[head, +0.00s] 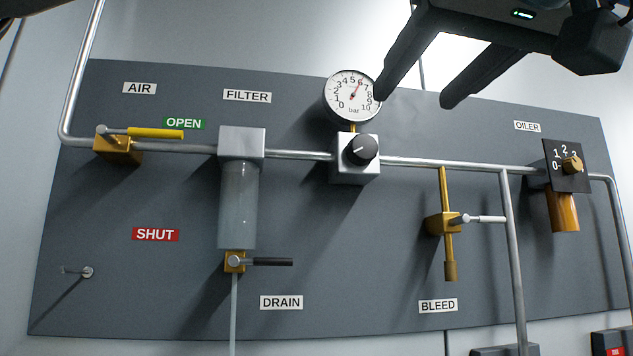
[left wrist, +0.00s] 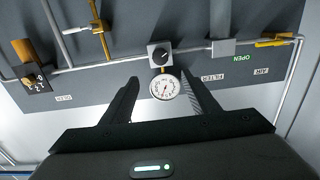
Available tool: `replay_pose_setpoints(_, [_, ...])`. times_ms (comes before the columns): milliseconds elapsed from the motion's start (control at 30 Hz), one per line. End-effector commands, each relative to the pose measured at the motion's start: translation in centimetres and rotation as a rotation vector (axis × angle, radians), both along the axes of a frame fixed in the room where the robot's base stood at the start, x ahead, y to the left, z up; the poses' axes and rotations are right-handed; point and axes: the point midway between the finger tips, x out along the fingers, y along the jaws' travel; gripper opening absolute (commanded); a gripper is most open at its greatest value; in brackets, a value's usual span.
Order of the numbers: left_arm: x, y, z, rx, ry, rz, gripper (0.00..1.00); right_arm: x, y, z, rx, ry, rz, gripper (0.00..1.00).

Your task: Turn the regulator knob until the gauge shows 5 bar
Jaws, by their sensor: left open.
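The regulator (head: 355,176) is a pale block on the pipe. Its black knob (head: 361,150) has a white pointer line and also shows in the left wrist view (left wrist: 162,55). Above it is the round white gauge (head: 352,97), marked 0 to 10 bar. Its red needle points up and right, near the 6. My left gripper (head: 415,99) is open and empty in front of the panel, up and right of the knob and apart from it. In the upside-down left wrist view, the gauge (left wrist: 164,88) appears between the open fingers. My right gripper is not in view.
The grey panel (head: 330,260) also carries the yellow-handled air valve (head: 155,133), filter (head: 238,200), drain valve (head: 236,262), brass bleed valve (head: 440,224) and oiler (head: 565,208). A metal pipe (head: 300,155) joins them. Space directly in front of the knob looks clear.

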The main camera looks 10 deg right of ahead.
Motion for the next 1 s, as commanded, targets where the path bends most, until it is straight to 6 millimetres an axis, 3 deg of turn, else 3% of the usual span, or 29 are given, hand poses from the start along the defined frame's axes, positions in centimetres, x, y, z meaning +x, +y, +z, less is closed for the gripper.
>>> replay_pose_setpoints(367, [3.0,0.1,0.1,0.000,0.004,-0.001,0.55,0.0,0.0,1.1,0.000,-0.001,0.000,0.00])
replay_pose_setpoints(1000, [14.2,0.5,0.2,-0.001,0.005,0.000,0.55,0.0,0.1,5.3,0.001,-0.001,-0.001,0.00])
